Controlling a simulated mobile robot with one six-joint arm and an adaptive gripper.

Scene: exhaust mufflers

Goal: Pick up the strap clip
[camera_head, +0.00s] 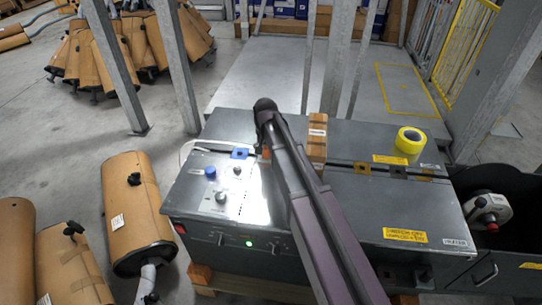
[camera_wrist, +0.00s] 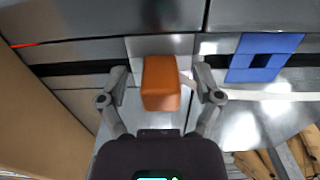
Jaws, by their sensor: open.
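My gripper (camera_wrist: 160,77) is open in the wrist view, with one finger on each side of a small orange block (camera_wrist: 161,84). A narrow gap shows on both sides of the block. No part is marked as the strap clip; the orange block between the fingers looks the likeliest. In the head view, a bit of orange (camera_head: 265,153) shows beside my arm on the steel strapping machine (camera_head: 345,205); my arm hides most of that spot and the fingers. A blue piece (camera_wrist: 264,57) lies right of the block in the wrist view, and left of my arm in the head view (camera_head: 239,153).
A brown carton (camera_head: 317,138) stands close right of my arm, and a large brown surface (camera_wrist: 50,100) fills the wrist view's left. A yellow tape roll (camera_head: 410,140) lies farther right. A pale strap (camera_wrist: 265,96) runs right of the block. Mufflers (camera_head: 137,210) stand at left.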

